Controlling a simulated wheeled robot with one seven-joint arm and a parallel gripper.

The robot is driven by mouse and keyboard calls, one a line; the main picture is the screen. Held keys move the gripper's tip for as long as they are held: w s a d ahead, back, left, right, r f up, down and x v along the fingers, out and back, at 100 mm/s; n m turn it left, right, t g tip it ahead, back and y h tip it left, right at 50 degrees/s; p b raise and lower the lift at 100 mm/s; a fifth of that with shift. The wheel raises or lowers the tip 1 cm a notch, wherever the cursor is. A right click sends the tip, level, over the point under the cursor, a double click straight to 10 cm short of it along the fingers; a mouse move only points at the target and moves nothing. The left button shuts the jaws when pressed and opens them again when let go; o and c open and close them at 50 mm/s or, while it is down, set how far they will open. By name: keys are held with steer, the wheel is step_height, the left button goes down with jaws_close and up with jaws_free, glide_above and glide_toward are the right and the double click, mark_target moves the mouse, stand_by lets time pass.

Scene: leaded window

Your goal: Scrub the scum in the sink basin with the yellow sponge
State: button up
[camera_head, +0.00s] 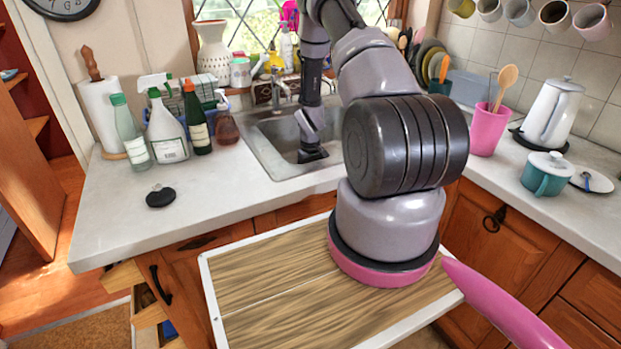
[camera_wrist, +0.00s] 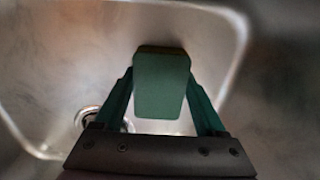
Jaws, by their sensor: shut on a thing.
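The steel sink basin (camera_head: 268,138) is set in the counter; the wrist view looks down into the basin (camera_wrist: 65,55). My gripper (camera_wrist: 161,78) is inside it, with green fingers on both sides of a block. That block, the sponge (camera_wrist: 161,95), shows only a dark green face; no yellow side is visible. My gripper is shut on it. Whether the sponge touches the basin floor cannot be told. In the head view my gripper (camera_head: 312,155) points down into the sink, and the sponge is hidden. I cannot make out scum clearly on the dull, blurred steel.
A round drain (camera_wrist: 88,117) lies left of the sponge. The faucet (camera_head: 275,92) stands behind the basin. Spray bottles (camera_head: 166,130) and other bottles stand left of it. A pink utensil pot (camera_head: 488,130) stands to the right. The left front counter is mostly clear, with a black disc (camera_head: 160,197).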

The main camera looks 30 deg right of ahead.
steer(key=shift+d+r, duration=0.1)
steer(key=shift+d, duration=0.4)
steer(key=shift+a, duration=1.05)
steer(key=shift+d, duration=1.1)
steer(key=shift+a, duration=1.1)
steer(key=shift+d, duration=0.55)
steer(key=shift+w, duration=0.5)
steer(key=shift+s, duration=1.1)
steer(key=shift+f, duration=0.2)
